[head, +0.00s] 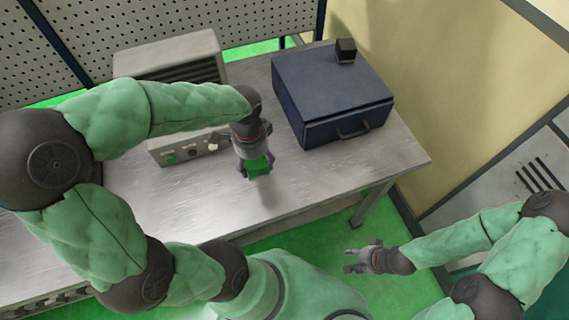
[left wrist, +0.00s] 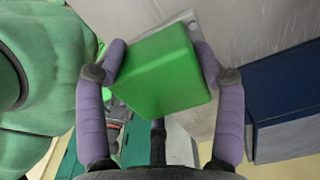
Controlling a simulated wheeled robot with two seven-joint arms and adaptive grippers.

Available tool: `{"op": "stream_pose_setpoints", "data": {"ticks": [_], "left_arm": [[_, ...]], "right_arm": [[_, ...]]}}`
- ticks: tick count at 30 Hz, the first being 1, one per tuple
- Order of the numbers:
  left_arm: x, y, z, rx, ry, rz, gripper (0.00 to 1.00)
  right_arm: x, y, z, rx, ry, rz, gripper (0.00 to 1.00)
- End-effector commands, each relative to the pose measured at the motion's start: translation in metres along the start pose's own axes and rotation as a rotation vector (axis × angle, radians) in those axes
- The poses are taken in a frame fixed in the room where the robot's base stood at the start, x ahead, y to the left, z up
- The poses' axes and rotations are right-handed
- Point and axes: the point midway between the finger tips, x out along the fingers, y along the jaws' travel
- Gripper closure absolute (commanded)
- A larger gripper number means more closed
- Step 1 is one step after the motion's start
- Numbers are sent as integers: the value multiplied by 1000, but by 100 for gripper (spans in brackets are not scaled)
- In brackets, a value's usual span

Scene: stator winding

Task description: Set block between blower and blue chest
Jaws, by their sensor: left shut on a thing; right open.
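The green block (head: 258,166) is held by my left gripper (head: 256,168) above the metal table. In the left wrist view, the block (left wrist: 162,72) sits between the two purple fingers, which press on its sides. The blower (head: 180,72) is the grey box with a slatted front and knobs at the back left, partly hidden by my left arm. The blue chest (head: 332,95) stands to the right, and its side shows in the left wrist view (left wrist: 280,95). The block is in front of the gap between them. My right gripper (head: 366,258) is open and empty, off the table's front edge.
The metal table (head: 385,160) is clear in front of the blower and chest. A small dark cube (head: 346,50) sits on the chest lid. A perforated panel (head: 120,32) stands behind the table. The green floor (head: 310,236) lies in front.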

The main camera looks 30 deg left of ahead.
Motion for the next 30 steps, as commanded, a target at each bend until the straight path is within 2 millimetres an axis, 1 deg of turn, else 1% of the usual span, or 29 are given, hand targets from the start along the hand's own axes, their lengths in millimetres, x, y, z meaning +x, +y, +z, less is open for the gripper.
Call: {"op": "stream_pose_setpoints", "data": {"ticks": [1,6,9,12,15,23,25,27,30], "left_arm": [[8,-3,-12,6,0,1,90],[24,-14,-45,3,1,0,90],[43,-17,-58,2,-2,2,90],[57,-21,-69,1,-1,0,90],[66,-24,-77,-1,1,0,90],[77,-27,-86,-1,1,-1,90],[85,-28,-91,-1,0,0,90],[97,-28,-89,-2,0,0,90],[110,-28,-88,-2,1,0,90]], "right_arm": [[5,2,0,0,0,0,51],[13,5,-1,0,1,0,51],[19,7,-1,0,1,0,51],[24,9,-1,0,1,0,51],[27,10,-1,0,1,0,51],[30,11,-2,0,1,0,51],[33,12,-2,0,1,0,51],[40,14,-2,0,1,0,51],[46,16,-2,0,1,0,51]]}}
